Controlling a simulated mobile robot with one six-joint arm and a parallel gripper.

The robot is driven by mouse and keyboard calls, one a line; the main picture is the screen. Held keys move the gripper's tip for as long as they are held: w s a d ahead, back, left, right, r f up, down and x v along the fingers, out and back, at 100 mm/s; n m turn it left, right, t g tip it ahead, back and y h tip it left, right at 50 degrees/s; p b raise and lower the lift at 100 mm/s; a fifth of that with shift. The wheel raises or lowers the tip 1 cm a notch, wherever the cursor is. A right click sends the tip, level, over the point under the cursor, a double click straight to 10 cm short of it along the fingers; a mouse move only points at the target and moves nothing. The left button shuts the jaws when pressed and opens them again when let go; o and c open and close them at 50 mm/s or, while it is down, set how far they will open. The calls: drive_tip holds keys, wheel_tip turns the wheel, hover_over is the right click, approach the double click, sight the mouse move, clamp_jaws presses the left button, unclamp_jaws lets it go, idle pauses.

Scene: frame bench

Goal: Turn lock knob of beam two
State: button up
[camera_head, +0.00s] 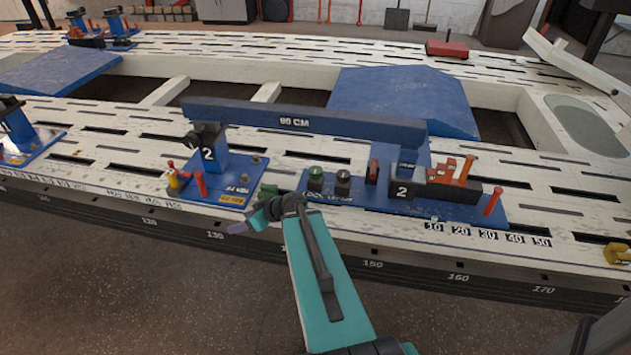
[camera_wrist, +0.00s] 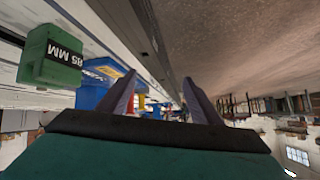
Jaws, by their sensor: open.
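Beam two is a long blue bar (camera_head: 300,118) marked 90 CM, resting on two blue supports that each carry a 2. On the right support's blue base plate (camera_head: 400,206), a green knob (camera_head: 315,174) stands above lettering that seems to read LOCK. A black knob (camera_head: 343,180) stands right beside it. My gripper (camera_head: 240,222) is in front of the bench edge, left of and lower than the green knob, apart from it. In the wrist view its two purple fingers (camera_wrist: 160,100) are spread with nothing between them. The knob cannot be made out there.
A green block marked 85 MM (camera_wrist: 52,56) is close to my gripper on the bench edge. The left support (camera_head: 208,165) has red and yellow levers. The floor in front (camera_head: 120,290) is clear.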

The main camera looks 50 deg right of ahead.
drive_tip(key=s+d+r+m+t+h+b, duration=0.1)
drive_tip(key=d+r+h+b, duration=0.15)
drive_tip(key=d, duration=0.65)
drive_tip(key=s+d+r+m+t+h+b, duration=0.15)
drive_tip(key=d+b, duration=0.25)
drive_tip(key=d, duration=0.4)
drive_tip(key=m+h+b, duration=0.2)
drive_tip(key=h+b, duration=0.1)
drive_tip(key=b, duration=0.3)
approach(317, 171)
drive_tip(key=s, duration=0.3)
drive_tip(key=shift+a+r+t, duration=0.2)
drive_tip(key=shift+t, duration=0.25)
drive_tip(key=shift+f, duration=0.1)
drive_tip(key=shift+b+x, duration=1.7)
drive_tip(key=shift+x, duration=5.2)
